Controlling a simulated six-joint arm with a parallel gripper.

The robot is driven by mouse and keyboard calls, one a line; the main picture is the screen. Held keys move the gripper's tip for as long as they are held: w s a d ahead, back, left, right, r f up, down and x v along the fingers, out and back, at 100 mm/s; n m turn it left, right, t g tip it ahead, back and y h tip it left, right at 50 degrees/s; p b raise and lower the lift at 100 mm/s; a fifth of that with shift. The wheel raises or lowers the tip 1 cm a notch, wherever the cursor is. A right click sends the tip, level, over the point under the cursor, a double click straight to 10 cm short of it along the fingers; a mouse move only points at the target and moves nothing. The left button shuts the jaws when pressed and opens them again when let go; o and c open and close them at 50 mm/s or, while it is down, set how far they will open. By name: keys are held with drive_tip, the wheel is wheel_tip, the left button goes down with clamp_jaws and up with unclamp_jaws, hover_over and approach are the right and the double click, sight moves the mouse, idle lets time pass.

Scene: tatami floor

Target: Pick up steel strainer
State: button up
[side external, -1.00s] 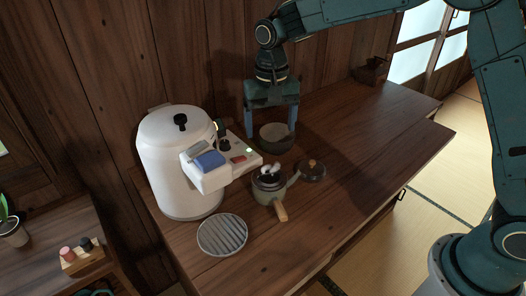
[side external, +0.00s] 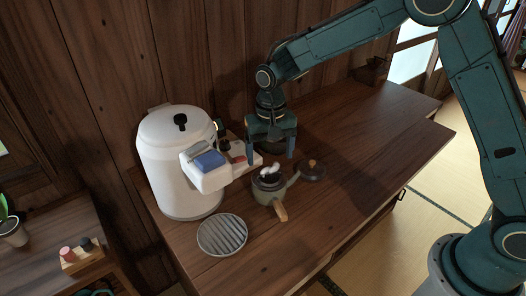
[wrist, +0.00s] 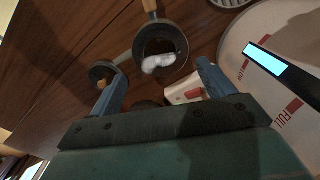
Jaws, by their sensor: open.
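I cannot clearly pick out a steel strainer. A small grey side-handled pot (side external: 266,190) stands open on the counter. Pale, shiny lumps (side external: 269,170) show at its dark mouth, and in the wrist view they lie inside the pot (wrist: 160,62); whether they belong to a strainer I cannot tell. My gripper (side external: 271,155) points down just behind the pot, fingers apart and empty. In the wrist view my gripper (wrist: 160,72) spreads its fingers either side of the pot's mouth, not touching it.
A white urn (side external: 178,165) with a control box stands left of my gripper. A dark lid (side external: 312,173) with a wooden knob lies right of the pot. A round slatted rack (side external: 222,236) lies in front of the urn.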

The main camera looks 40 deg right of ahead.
sight(270, 173)
drive_tip(key=shift+f, duration=2.6)
drive_tip(key=c, duration=1.3)
